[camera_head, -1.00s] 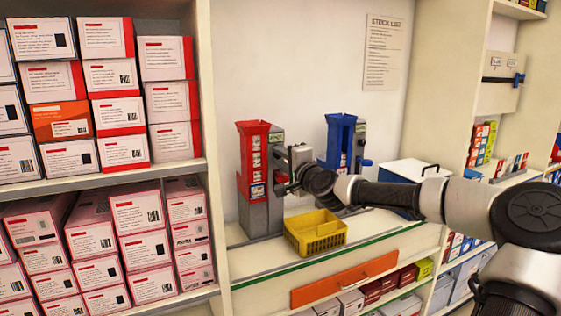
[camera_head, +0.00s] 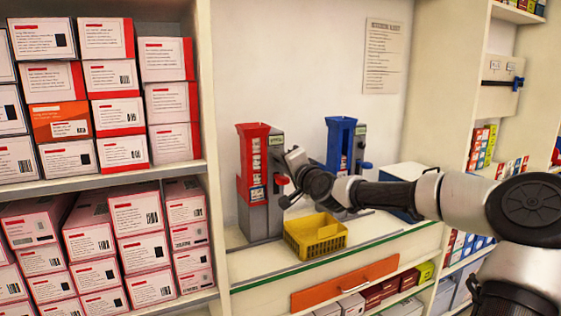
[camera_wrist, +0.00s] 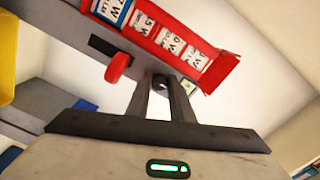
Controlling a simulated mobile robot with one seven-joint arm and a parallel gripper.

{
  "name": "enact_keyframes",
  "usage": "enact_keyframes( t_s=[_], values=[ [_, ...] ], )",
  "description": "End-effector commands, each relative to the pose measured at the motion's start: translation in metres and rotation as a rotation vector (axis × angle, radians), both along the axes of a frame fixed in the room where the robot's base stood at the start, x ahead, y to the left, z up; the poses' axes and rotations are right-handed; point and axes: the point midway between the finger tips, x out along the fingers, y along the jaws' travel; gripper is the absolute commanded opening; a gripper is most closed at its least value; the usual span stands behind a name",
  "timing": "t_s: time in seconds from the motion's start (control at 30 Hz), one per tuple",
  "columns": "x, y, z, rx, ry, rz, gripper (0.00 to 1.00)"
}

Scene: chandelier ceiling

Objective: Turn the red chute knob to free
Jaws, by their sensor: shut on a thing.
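The red chute (camera_head: 253,150) stands on a grey post at the left of the counter. Its red knob (camera_head: 281,180) sticks out on the post's right side, and it also shows in the wrist view (camera_wrist: 118,68), left of my fingers and apart from them. My gripper (camera_head: 289,176) is at the post's right side. In the wrist view my gripper (camera_wrist: 161,88) has its two fingers close together around a small dark round part (camera_wrist: 160,82) on the post. I cannot tell whether that part belongs to the knob.
A yellow basket (camera_head: 316,236) stands on the counter below my gripper. A blue chute (camera_head: 340,142) with a blue knob stands to the right, behind my arm. Shelves of boxes (camera_head: 130,148) fill the left side. A white-topped blue bin (camera_head: 400,190) is partly behind my arm.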

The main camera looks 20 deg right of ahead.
Motion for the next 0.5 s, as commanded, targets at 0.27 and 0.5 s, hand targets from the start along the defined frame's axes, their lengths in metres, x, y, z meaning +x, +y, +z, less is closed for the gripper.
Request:
enact_keyframes(
  t_s=[0.27, 0.5],
  values=[
    [-0.0002, -0.0002, -0.0007, -0.001, 0.001, 0.001, 0.39],
    [-0.0002, 0.0000, -0.0003, 0.000, 0.000, 0.000, 0.39]
  ],
)
